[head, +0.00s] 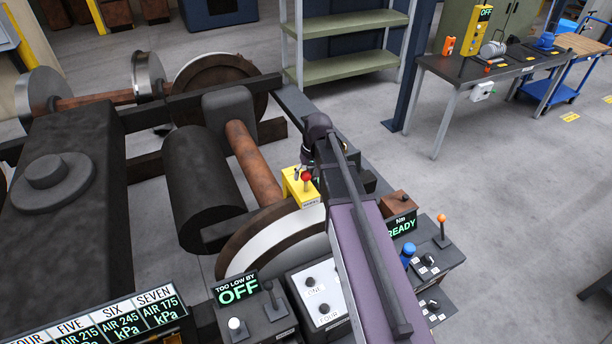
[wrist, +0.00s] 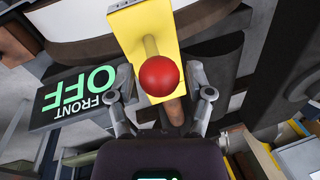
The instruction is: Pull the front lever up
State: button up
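In the head view the red knob (head: 306,177) and yellow block (head: 298,190) lie beside the railcar's wheel. A black sign (wrist: 80,98) beside it reads FRONT OFF, upside down in the wrist view. My gripper (wrist: 160,80) is open, one finger on each side of the knob in the picture, with gaps visible. I cannot tell how deep the knob sits between the fingers. In the head view my arm partly hides my gripper (head: 306,168).
A panel reading TOO LOW BY OFF (head: 238,290) and a white button box (head: 318,295) stand near the front. A READY display (head: 401,225) and an orange-knobbed lever (head: 441,230) are right of my arm. Floor to the right is clear up to the workbench (head: 465,70).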

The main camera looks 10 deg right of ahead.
jog(key=shift+f, duration=0.1)
dwell(0.4)
jog(key=shift+f+b, duration=2.05)
jog(key=shift+b, duration=0.1)
notch_tip(320, 180, up, 14)
jog(key=d+p, duration=0.3)
jog(key=p, duration=1.1)
jog(key=h+b, duration=0.1)
jog(key=b, duration=1.3)
send_near(306, 191)
jog(key=s+f, duration=0.6)
jog(key=f, duration=0.1)
jog(key=shift+s+f, duration=0.15)
jog(key=shift+f, duration=0.1)
jog(key=s+f+b, duration=0.4)
jog(key=f+b, duration=0.3)
jog(key=f, duration=0.1)
jog(key=s+a+f+h+b, duration=0.1)
jog(key=s+f+b, duration=0.3)
jog(key=f+b, duration=0.3)
jog(key=shift+s+a+f+b, duration=0.15)
jog(key=shift+s+f+b, duration=0.15)
jog(key=shift+b, duration=0.35)
jog(key=shift+w+r, duration=0.1)
